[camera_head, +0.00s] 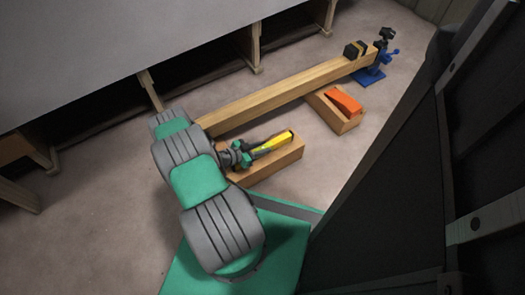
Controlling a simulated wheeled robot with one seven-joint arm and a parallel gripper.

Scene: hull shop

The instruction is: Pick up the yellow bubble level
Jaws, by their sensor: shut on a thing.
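The yellow bubble level (272,145) is a slim yellow bar with a dark end, just over a wooden block (267,165). My gripper (251,154) is at the level's lower-left part and is shut on it. The level points up and right from the jaws. I cannot tell whether it still touches the block. My arm and wrist hide part of the block's left side, and the fingers are small in this view.
A long wooden beam (285,92) runs behind the level to a blue clamp (370,73), with a dark block (355,49) on it. An orange wedge (343,101) rests on another wooden block (328,112). A grey hull (150,35) on wooden supports fills the back left.

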